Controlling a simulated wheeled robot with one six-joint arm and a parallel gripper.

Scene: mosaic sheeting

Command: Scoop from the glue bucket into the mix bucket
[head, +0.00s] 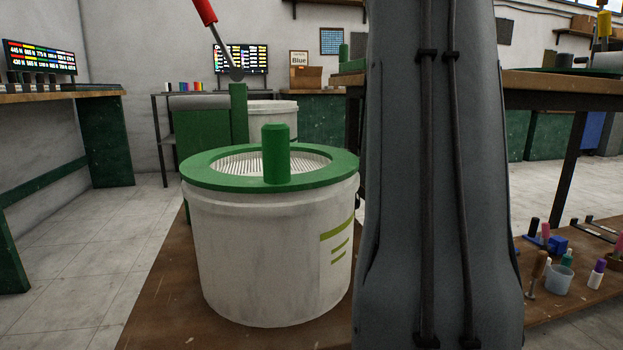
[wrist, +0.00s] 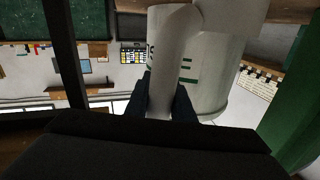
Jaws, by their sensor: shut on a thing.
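In the head view a white bucket (head: 272,262) with olive-green stripes stands in front, with a green ring (head: 205,175) and upright green block on its rim. A second white bucket (head: 272,107) stands behind it, partly hidden. I cannot tell which holds glue. In the wrist view my gripper (wrist: 163,90) is shut on a pale rounded handle (wrist: 172,50), likely the scoop's; the scoop's bowl is not clear. A white bucket (wrist: 218,75) with green stripes is just beyond the handle. My gripper is not visible in the head view, where my arm fills the right middle.
A red-handled tool (head: 205,12) leans above a green post (head: 238,110) at the back bucket. The front bucket stands on a brown board (head: 160,325). Small bottles and a cup (head: 558,280) sit at the lower right. A workbench (head: 550,90) stands at the right. Floor at left is clear.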

